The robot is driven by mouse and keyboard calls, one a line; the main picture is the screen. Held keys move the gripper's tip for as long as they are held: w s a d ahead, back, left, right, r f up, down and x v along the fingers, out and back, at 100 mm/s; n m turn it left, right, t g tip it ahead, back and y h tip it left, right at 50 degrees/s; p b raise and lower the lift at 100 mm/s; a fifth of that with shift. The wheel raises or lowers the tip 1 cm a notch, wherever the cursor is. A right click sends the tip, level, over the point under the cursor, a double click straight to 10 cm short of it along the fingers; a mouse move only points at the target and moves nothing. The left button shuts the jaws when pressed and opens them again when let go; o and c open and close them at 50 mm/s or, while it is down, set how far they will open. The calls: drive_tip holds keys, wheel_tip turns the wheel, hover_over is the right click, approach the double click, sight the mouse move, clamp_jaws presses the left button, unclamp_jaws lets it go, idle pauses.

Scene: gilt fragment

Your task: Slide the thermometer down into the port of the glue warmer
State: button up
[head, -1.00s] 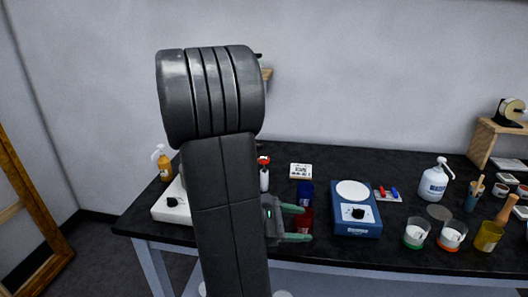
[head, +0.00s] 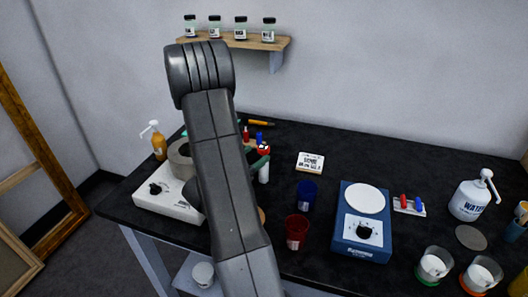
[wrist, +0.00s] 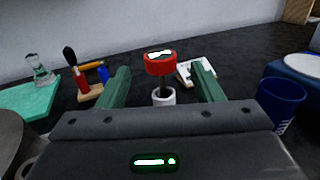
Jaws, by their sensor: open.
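The thermometer (wrist: 160,64) has a round red head with a pale face and a dark stem, and stands upright in a white cylindrical holder (wrist: 164,97). Its red head also shows in the head view (head: 263,149), just right of my arm. My gripper (wrist: 161,70) is open, with one green finger on each side of the thermometer in the wrist view. I cannot tell whether the fingertips reach past it. The glue warmer (head: 160,207) is a white box with a knob and a grey round pot (head: 180,158), left of my arm. I cannot make out its port.
A blue cup (head: 307,193) and a red cup (head: 296,232) stand right of the holder. Further right are a blue hotplate (head: 348,239) and a water bottle (head: 470,200). An orange pump bottle (head: 158,143) stands behind the warmer. Small tools (wrist: 84,85) stand left of the gripper.

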sight(259, 152)
drive_tip(key=p+x, duration=0.1)
drive_tip(key=x, duration=0.3)
drive_tip(key=shift+w+d+r+p, duration=0.1)
drive_tip(key=shift+w+d+p, duration=0.15)
drive_tip(key=shift+d+p, duration=0.05)
drive_tip(key=c, duration=1)
